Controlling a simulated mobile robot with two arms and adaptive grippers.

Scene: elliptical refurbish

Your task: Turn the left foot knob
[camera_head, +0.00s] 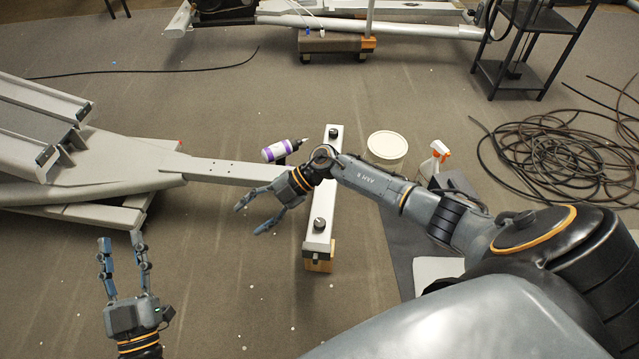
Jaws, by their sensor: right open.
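A pale crossbar (326,185) stands near the middle of the floor, joined to the elliptical's long rail (228,169). The view does not mark which is the left foot knob. My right gripper (249,219) is open and empty, left of the near knob, with its fingers pointing left. My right forearm passes over the crossbar and hides part of it. My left gripper (121,240) is open and empty at the lower left, apart from the crossbar.
The elliptical's grey frame (95,170) fills the left. A purple-and-white bottle (280,151) lies beyond my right gripper. A white bucket (387,146), a spray bottle (436,158) and coiled cable (560,160) are at right. A wooden block (318,264) supports the crossbar's near end. Lower-middle floor is clear.

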